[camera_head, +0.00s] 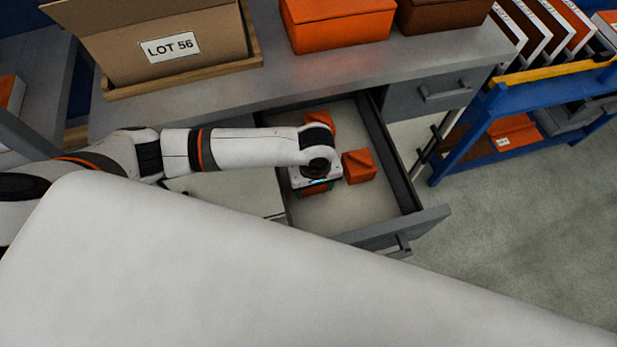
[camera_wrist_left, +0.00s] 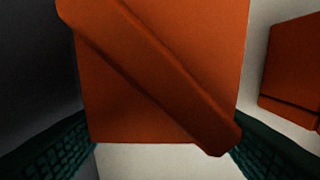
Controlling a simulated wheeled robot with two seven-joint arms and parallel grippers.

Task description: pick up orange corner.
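My left gripper (camera_head: 317,187) is down in the open drawer (camera_head: 375,212), over an orange corner (camera_head: 320,189). In the left wrist view this orange corner (camera_wrist_left: 165,75) fills the middle, with a raised diagonal strip across its face. The dark green fingers lie against its left and right sides with no gap visible, so the gripper looks shut on it. A second orange corner (camera_head: 359,167) sits in the drawer just right of the gripper. A third orange corner (camera_head: 320,121) is behind, partly hidden by my wrist. My right gripper is not in view.
Above the drawer, a grey worktop (camera_head: 300,78) carries a cardboard box labelled LOT 56 (camera_head: 150,45), an orange box (camera_head: 335,22) and a brown box (camera_head: 442,12). The drawer walls are close around the gripper. A blue rack (camera_head: 470,135) stands at the right.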

